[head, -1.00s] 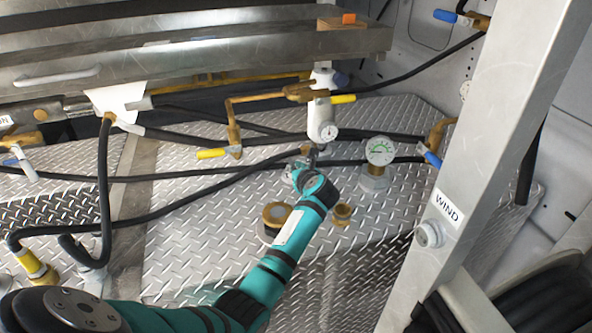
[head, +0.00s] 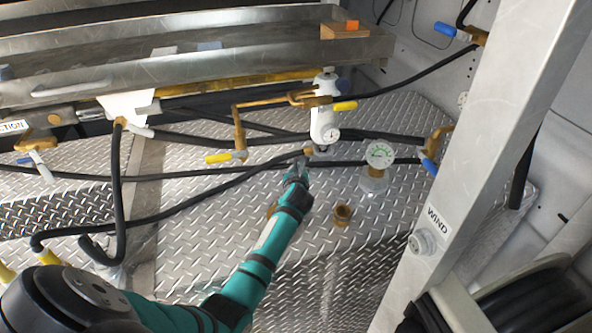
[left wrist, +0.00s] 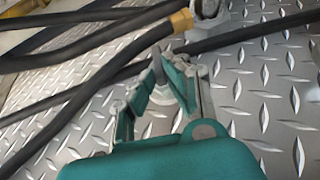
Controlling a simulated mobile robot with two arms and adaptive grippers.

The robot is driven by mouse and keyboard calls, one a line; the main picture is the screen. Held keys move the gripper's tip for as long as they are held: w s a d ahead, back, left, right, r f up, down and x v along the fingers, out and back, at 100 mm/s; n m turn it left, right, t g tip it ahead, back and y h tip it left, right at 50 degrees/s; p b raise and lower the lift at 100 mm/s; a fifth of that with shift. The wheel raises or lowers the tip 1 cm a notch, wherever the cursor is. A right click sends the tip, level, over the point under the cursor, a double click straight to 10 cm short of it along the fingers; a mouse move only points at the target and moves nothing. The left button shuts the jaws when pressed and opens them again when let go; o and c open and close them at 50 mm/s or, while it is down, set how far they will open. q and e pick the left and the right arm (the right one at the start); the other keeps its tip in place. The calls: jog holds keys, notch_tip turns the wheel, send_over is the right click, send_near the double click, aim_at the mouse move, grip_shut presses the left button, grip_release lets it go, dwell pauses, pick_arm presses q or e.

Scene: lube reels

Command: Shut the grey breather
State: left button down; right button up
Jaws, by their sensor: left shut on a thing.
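My left gripper (head: 303,164) reaches in below the white filter body (head: 324,122), close to the brass fitting (head: 308,151) at its lower end. In the left wrist view its fingertips (left wrist: 164,64) are drawn together on a slim grey piece (left wrist: 158,69), which I take to be the handle of the grey breather. The fingers hide most of it, and its angle is hard to tell. A brass hose end (left wrist: 182,20) and a round grey fitting (left wrist: 207,8) show just beyond the fingertips. My right gripper is not in view.
Black hoses (head: 215,172) cross the tread plate close by. A yellow-handled valve (head: 226,157) is to the left. A brass cap (head: 342,214) lies lower right. A metal post (head: 470,150) stands at right.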

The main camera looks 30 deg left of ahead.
pick_arm(q)
jog(key=c, duration=1.4)
grip_release()
jog(key=shift+o, duration=0.2)
jog(key=v, duration=1.2)
